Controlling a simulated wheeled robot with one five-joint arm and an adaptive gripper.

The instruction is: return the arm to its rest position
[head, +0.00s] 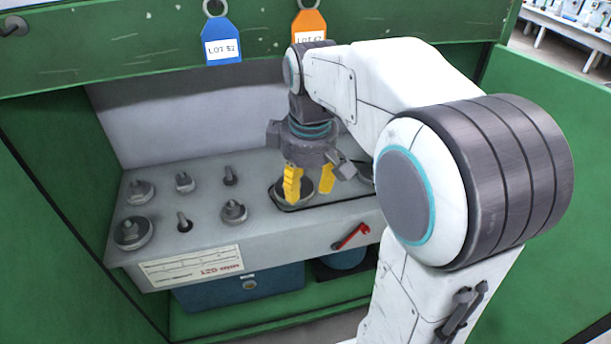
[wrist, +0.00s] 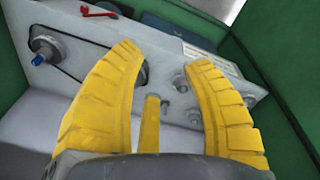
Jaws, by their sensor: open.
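My gripper (head: 308,182) has yellow fingers and points down over the grey panel (head: 180,258), near a dark-edged recessed slot. Its fingers are apart with nothing between them in the head view. In the wrist view my gripper (wrist: 172,75) also shows open, with the panel beyond it and no object held. My white arm reaches in from the right, bent over at the elbow. It hides the panel's right part in the head view.
Several knobs and pegs (head: 140,192) stand on the panel's left half. A red lever (head: 352,236) is on its front face. A blue tag (head: 221,42) and an orange tag (head: 309,28) hang from the green beam (head: 120,55) above. Green walls enclose both sides.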

